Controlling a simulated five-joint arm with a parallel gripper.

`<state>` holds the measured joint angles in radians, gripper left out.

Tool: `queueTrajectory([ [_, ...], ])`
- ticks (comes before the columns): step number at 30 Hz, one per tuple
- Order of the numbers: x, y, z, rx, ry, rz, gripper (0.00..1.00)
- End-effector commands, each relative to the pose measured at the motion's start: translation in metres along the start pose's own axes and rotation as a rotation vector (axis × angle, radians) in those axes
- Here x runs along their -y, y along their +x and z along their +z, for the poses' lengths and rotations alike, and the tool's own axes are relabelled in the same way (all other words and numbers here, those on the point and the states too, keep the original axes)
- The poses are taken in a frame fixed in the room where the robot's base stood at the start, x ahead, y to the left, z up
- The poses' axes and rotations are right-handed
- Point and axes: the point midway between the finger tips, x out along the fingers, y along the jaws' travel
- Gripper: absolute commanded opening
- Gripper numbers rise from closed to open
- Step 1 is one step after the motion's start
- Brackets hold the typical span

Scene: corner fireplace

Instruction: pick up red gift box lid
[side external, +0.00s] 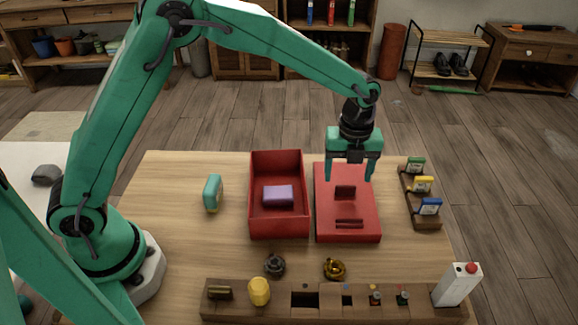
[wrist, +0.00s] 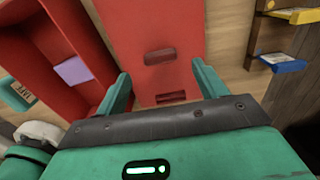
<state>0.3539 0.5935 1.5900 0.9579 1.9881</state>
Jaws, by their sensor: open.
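The red gift box lid (side external: 330,209) lies flat on the wooden table, just right of the open red box (side external: 278,225). It has a raised red grip block near its middle and a dark slot nearer the front. In the wrist view the lid (wrist: 185,25) fills the upper middle, with its grip block (wrist: 160,57) ahead of the fingers. My gripper (side external: 353,176) is open and empty above the lid's back part. In the wrist view its fingers (wrist: 160,85) stand apart, with the lid between and beyond them.
A purple block (side external: 278,196) lies inside the box. A rack with colored tags (side external: 422,198) stands right of the lid. A wooden tray (side external: 330,303) with small parts runs along the front, with a white box with a red button (side external: 457,284). A teal item (side external: 212,193) stands left.

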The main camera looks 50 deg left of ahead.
Motion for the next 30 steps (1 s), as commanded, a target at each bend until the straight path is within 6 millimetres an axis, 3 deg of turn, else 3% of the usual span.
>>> queueTrajectory([
  [9,0.001,0.033,-0.001,-0.001,0.000,0.001,0.71],
  [26,0.001,0.036,-0.001,0.000,0.000,0.000,0.71],
  [30,0.001,0.036,-0.001,0.000,0.000,0.000,0.45],
])
